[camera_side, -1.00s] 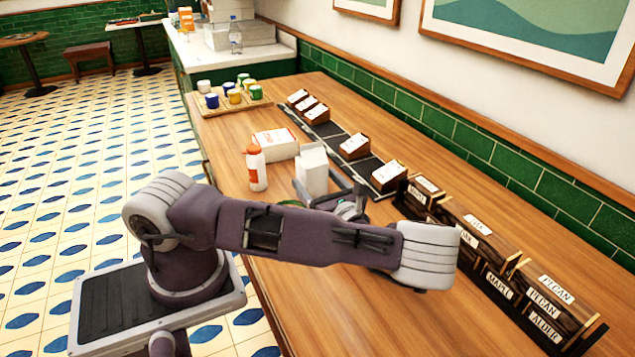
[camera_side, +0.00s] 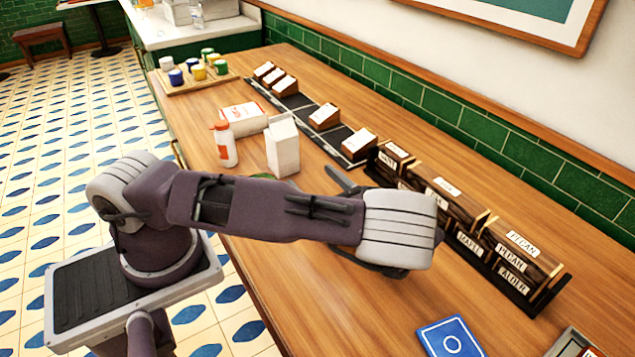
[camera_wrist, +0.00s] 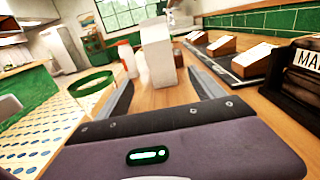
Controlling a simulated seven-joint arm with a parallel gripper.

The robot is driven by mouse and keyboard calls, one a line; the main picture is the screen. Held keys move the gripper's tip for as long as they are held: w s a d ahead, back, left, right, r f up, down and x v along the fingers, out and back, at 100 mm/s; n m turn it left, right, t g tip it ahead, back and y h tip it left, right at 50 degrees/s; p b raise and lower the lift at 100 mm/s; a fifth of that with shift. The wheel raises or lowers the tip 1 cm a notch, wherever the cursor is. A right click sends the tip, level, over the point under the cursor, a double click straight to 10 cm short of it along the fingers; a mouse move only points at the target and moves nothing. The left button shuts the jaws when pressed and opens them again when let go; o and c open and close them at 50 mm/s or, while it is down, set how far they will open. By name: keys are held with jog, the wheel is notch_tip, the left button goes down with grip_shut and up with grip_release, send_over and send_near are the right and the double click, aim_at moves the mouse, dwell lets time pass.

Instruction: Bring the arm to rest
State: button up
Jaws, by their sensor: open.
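My arm reaches over the wooden table (camera_side: 330,300) in the side view. My gripper (camera_wrist: 162,92) shows two dark fingers spread apart in the wrist view, with nothing seen held between them. In the side view it is mostly hidden behind my arm, with one dark finger showing past it. A white carton (camera_side: 283,146) stands upright beyond the fingers, apart from them as far as I can tell. It also shows in the wrist view (camera_wrist: 157,52).
A white bottle with an orange cap (camera_side: 223,144) and a white box (camera_side: 244,119) stand by the carton. A green ring-like thing (camera_wrist: 92,82) lies left of the fingers. Dark wood racks (camera_side: 470,225) line the right. A blue card (camera_side: 450,338) lies at the front.

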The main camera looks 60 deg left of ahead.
jog(key=shift+s+d+r+n+g+h, duration=0.1)
jog(key=shift+n+g+h, duration=0.25)
jog(key=shift+n, duration=0.15)
jog(key=shift+s+d+n+g+h, duration=0.1)
jog(key=shift+n+g+h, duration=0.2)
jog(key=shift+n, duration=0.2)
jog(key=s+d+r+n+t+h, duration=0.3)
jog(key=s+d+r+n+h, duration=0.2)
jog(key=s+r+n+h, duration=0.3)
jog(key=s+d+r+n+t+h, duration=0.4)
jog(key=s+r+n+h, duration=0.3)
jog(key=r, duration=0.6)
jog(key=shift+s+d+n+h, duration=0.4)
jog(key=shift+s+d+h, duration=0.25)
jog(key=shift+s+h, duration=0.3)
